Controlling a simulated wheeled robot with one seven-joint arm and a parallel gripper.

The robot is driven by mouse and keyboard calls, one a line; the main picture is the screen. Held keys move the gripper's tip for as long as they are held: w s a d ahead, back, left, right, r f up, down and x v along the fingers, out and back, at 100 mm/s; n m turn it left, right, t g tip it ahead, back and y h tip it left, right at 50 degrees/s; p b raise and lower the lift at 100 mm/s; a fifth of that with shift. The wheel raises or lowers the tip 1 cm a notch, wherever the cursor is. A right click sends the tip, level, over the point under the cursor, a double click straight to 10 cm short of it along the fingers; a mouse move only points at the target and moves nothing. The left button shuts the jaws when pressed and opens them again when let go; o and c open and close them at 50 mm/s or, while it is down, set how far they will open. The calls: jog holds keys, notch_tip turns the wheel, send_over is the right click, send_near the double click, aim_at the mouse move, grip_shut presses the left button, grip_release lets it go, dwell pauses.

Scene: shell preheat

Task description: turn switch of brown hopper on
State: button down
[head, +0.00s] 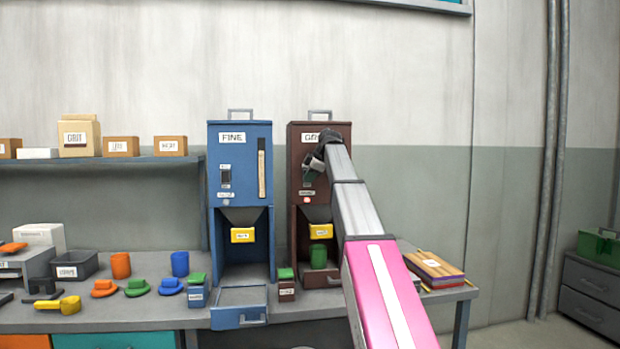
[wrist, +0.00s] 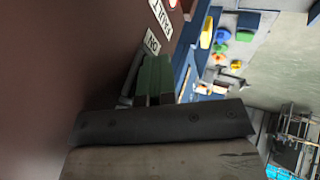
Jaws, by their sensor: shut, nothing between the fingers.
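The brown hopper (head: 294,215) stands on the bench to the right of the blue hopper, its top label partly covered by my arm. My gripper (head: 310,172) is at the hopper's upper front face, where its switch is hidden from the head view. In the wrist view the brown panel (wrist: 60,60) fills the left side. The dark green fingers (wrist: 152,80) are together, close to the panel beside a small label (wrist: 152,42) that seems to read ON. A grey edge beside the fingers may be the switch housing; the switch's position cannot be seen.
The blue hopper (head: 240,200) marked FINE stands close on the left, with an open drawer (head: 240,316) in front. A green cup (head: 318,258) stands under the brown hopper's yellow spout. Books (head: 434,270) lie at right; cups, hats and a bin cover the left bench.

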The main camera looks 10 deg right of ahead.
jog(key=shift+r, duration=0.15)
jog(key=shift+r, duration=0.7)
jog(key=shift+w, duration=0.1)
